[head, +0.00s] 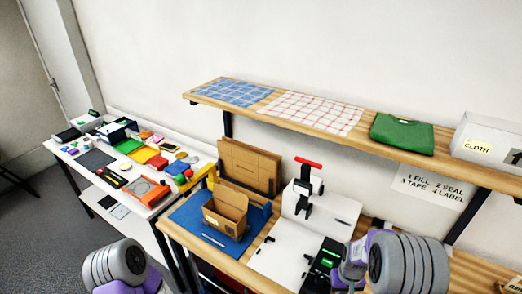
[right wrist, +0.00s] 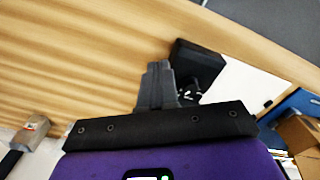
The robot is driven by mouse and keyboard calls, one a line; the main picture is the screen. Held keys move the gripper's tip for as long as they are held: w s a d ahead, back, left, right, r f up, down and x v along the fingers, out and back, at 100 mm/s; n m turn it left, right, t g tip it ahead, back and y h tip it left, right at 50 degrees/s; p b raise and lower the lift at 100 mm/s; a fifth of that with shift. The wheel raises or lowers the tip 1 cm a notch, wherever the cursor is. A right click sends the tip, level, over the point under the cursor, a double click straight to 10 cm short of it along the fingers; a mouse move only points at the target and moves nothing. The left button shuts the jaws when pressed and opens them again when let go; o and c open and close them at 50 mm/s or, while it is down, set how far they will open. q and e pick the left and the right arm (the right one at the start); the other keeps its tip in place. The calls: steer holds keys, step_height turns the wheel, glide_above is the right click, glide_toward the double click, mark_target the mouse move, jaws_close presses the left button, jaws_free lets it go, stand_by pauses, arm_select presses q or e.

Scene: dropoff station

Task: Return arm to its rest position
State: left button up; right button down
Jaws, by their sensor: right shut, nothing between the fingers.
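My right gripper (right wrist: 157,85) shows in the right wrist view. Its dark fingers are together and hold nothing. Wooden table surface lies behind the fingers, and a black device (right wrist: 195,62) is just beyond them; I cannot tell the gap. In the head view my right arm, grey and purple, is at the lower right over the packing bench (head: 175,232). My left arm's grey and purple links show at the bottom left of the head view, but its gripper is out of frame.
The bench holds an open cardboard box (head: 226,212) on a blue mat (head: 187,216), a red-handled press (head: 308,190) and a black device with green lights (head: 325,262). A shelf (head: 410,155) with cloths and a bin (head: 488,142) runs above. A cluttered white table (head: 140,190) stands left.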

steer(key=shift+y, duration=0.6)
steer(key=s+a+f, duration=0.1)
steer(key=f, duration=0.2)
steer(key=s+a+f, duration=0.2)
steer(key=f, duration=0.1)
steer(key=s+a+f, duration=0.1)
steer(key=a+f, duration=0.1)
steer(key=f, duration=0.1)
steer(key=shift+s, duration=0.3)
steer(key=s+a+f+m+y, duration=0.2)
steer(key=s+a+f+y, duration=0.15)
steer(key=s+a, duration=0.75)
arm_select(q)
step_height(320, 180, down, 12)
steer(key=b, duration=1.2)
steer(key=shift+w+f, duration=0.15)
steer(key=shift+w, duration=0.25)
arm_select(e)
step_height(320, 180, down, 13)
steer(key=shift+w+d+r, duration=0.15)
steer(key=shift+w+r, duration=0.05)
steer(key=shift+w, duration=0.15)
steer(key=shift+h, duration=0.25)
